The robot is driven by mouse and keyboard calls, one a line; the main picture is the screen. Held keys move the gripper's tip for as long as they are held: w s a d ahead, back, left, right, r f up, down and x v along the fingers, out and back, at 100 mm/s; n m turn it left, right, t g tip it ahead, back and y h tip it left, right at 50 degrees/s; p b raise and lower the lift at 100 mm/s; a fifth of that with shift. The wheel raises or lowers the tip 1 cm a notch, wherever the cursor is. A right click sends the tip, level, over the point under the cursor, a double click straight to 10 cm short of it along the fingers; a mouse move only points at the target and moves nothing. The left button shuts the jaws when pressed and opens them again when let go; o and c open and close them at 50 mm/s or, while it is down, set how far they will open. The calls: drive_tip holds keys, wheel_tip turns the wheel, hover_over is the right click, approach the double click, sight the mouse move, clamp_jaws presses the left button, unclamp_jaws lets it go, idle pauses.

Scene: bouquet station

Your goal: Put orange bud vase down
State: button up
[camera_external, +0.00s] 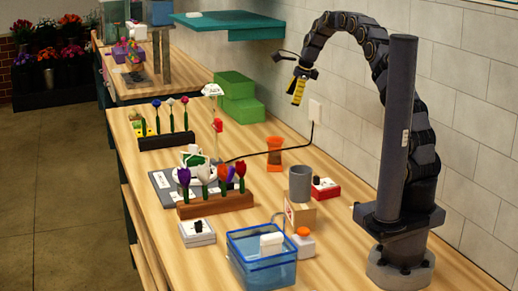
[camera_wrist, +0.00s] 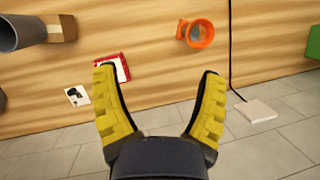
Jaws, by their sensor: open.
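The orange bud vase (camera_external: 274,154) stands upright on the wooden table near the tiled wall, in the middle of the outside view. Its orange rim (camera_wrist: 201,34) shows at the top right of centre in the wrist view. My gripper (camera_external: 298,92) is up in the air near the wall, above and apart from the vase. In the wrist view my gripper (camera_wrist: 158,92) has its yellow fingers spread wide with nothing between them.
A grey cup (camera_external: 300,184) and a red box (camera_external: 325,188) stand right of the vase. Green boxes (camera_external: 236,98) are behind to the left. A black cord (camera_external: 262,153) runs from the wall outlet near the vase. Flower racks (camera_external: 215,205) and a blue bin (camera_external: 262,258) are in front.

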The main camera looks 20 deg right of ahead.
drive_tip(key=s+a+r+n+g+h, duration=0.1)
drive_tip(key=s+r+n, duration=0.35)
drive_tip(key=s, duration=0.55)
drive_tip(key=s+r+n+g, duration=0.1)
drive_tip(key=s+r+n, duration=0.2)
drive_tip(key=s+n, duration=0.5)
drive_tip(key=s+d+f+n+g+h, duration=0.1)
drive_tip(key=s+n, duration=0.3)
drive_tip(key=s, duration=0.8)
drive_tip(key=s+d+f+n+h, duration=0.1)
drive_tip(key=s+n, duration=0.3)
drive_tip(key=s, duration=0.9)
drive_tip(key=shift+s+d+f+g, duration=0.25)
drive_tip(key=shift+d+f+g, duration=0.25)
drive_tip(key=shift+d, duration=0.3)
